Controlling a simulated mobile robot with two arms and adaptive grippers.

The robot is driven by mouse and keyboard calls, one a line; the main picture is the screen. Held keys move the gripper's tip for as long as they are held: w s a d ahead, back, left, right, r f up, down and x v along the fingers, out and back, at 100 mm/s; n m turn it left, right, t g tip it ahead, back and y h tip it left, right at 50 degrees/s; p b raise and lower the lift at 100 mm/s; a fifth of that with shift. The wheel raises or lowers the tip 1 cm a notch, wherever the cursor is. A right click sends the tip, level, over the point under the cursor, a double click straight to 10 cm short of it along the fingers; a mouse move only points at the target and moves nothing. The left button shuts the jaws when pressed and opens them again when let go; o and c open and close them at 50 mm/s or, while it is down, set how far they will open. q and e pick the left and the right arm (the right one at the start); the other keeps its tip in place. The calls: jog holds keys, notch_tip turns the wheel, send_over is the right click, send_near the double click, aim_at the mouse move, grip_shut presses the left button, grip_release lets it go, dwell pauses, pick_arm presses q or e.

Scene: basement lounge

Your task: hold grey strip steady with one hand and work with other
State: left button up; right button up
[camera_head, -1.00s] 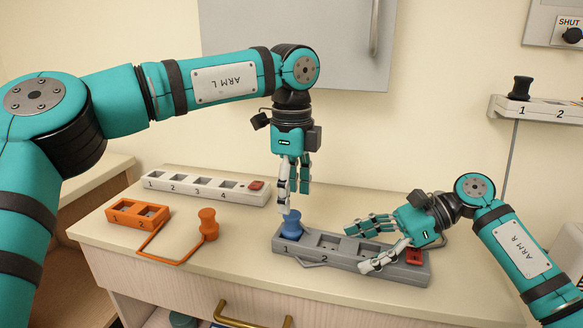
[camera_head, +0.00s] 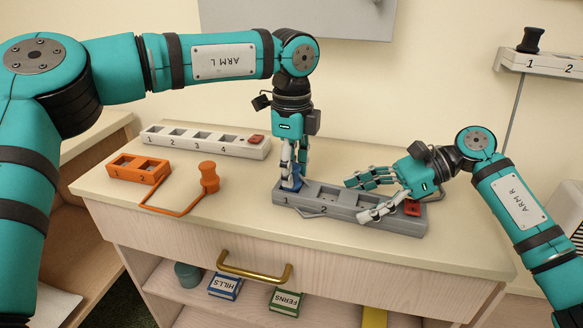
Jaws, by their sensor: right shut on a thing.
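The grey strip (camera_head: 332,212) lies on the cabinet top with numbered sockets and a red switch (camera_head: 411,208) at its right end. A blue plug (camera_head: 296,182) stands at socket 1, partly hidden by fingers. My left gripper (camera_head: 293,178) points straight down with its fingers alongside the blue plug; whether they press on it is unclear. My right gripper (camera_head: 366,199) is shut on the strip's right part, its fingers on either side.
A white strip (camera_head: 203,143) lies behind at left. An orange two-socket block (camera_head: 140,169) and an orange plug (camera_head: 209,178) on a cord lie in front of it. A wall shelf (camera_head: 545,64) holds a black plug (camera_head: 530,40). A brass-handled drawer (camera_head: 254,275) is below.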

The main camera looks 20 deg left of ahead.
pick_arm(q)
grip_shut()
pick_arm(e)
jog(key=shift+f, duration=0.55)
pick_arm(q)
notch_tip(320, 180, up, 11)
dwell(0.9)
pick_arm(e)
jog(key=o, duration=1.2)
pick_arm(q)
jog(key=shift+a+f, duration=0.1)
pick_arm(e)
jog(key=shift+d, duration=0.1)
